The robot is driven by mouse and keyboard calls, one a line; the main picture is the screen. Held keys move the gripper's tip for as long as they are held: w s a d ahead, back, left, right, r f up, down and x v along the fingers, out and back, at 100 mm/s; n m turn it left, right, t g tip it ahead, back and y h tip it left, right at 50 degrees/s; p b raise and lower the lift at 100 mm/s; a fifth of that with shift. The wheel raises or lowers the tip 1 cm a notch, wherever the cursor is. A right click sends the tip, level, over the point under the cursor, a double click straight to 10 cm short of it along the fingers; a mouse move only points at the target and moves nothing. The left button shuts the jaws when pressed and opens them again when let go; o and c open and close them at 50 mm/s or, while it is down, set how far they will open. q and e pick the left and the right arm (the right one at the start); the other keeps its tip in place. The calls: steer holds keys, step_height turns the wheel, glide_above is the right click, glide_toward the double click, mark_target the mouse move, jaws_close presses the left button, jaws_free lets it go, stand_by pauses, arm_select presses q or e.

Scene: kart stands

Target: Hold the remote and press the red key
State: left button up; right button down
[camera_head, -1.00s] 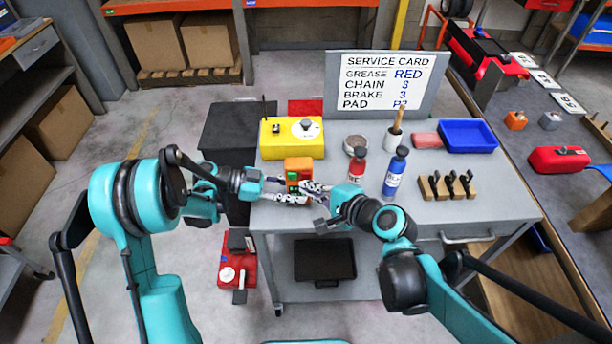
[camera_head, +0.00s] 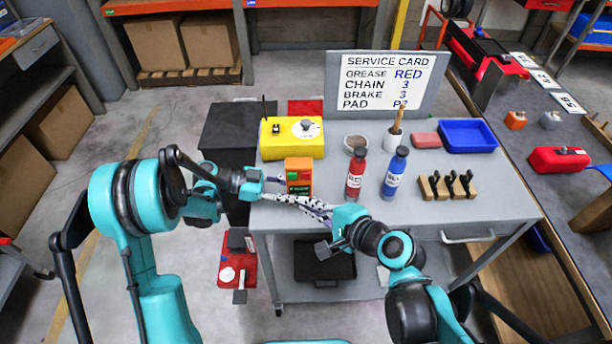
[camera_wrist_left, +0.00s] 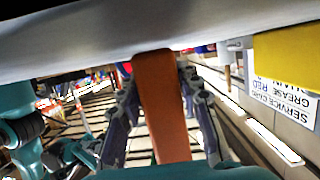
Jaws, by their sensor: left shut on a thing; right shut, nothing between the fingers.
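The remote (camera_head: 298,165) is an orange block with small dark, red and green patches on its front. It is upright at the cart's front left. My left gripper (camera_head: 284,186) comes in from the left and is shut on it. In the left wrist view the orange side of the remote (camera_wrist_left: 163,105) sits between the two dark fingers. My right gripper (camera_head: 303,202) is shut and empty, with its fingers pointing left just below the remote's front. Whether its tips touch the remote cannot be told. The red key is too small to make out clearly.
The grey cart top (camera_head: 460,212) carries a yellow box (camera_head: 278,148), a red bottle (camera_head: 355,177), a blue bottle (camera_head: 394,176), a blue tray (camera_head: 468,135) and a wooden key rack (camera_head: 446,190). A service card (camera_head: 384,82) stands behind and reads grease RED.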

stand_by(0.4)
arm_select(q)
steer(key=o, duration=1.1)
steer(key=shift+o, duration=0.2)
steer(key=shift+a, duration=0.1)
